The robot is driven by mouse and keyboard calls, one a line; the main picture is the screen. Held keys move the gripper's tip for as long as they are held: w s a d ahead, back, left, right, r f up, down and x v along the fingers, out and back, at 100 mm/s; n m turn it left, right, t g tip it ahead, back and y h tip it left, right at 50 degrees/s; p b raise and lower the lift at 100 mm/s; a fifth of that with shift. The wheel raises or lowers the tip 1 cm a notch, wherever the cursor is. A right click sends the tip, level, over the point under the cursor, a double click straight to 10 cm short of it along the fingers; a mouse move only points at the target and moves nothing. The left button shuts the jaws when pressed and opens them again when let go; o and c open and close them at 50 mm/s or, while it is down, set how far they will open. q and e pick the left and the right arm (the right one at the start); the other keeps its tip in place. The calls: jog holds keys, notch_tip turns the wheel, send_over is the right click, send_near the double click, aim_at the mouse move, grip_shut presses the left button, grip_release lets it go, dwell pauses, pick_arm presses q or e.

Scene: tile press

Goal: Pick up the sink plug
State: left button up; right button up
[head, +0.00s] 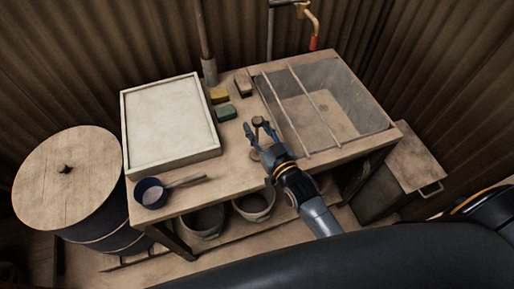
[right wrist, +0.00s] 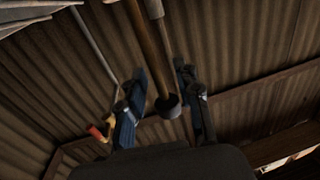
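My right gripper (head: 259,131) is over the table's front middle, just left of the sink (head: 352,88). Its two fingers are apart, and in the right wrist view (right wrist: 162,75) they also stand apart with nothing touching both. A small brown round thing (head: 258,121) shows at the fingertips in the head view; it may be the sink plug, but it is too small to be sure. I cannot tell whether the fingers touch it. Another small brown thing (head: 253,155) lies on the table beside the gripper's palm. My left gripper is not in view.
A framed pale tray (head: 171,161) lies left on the table. A dark pan (head: 150,193), green (head: 226,113) and yellow (head: 219,96) blocks and a brush (head: 243,84) are near it. Two rods (head: 313,107) cross the sink. A barrel (head: 62,177) stands left.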

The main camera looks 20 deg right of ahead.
grip_shut()
jog(key=shift+r, duration=0.15)
dwell(0.6)
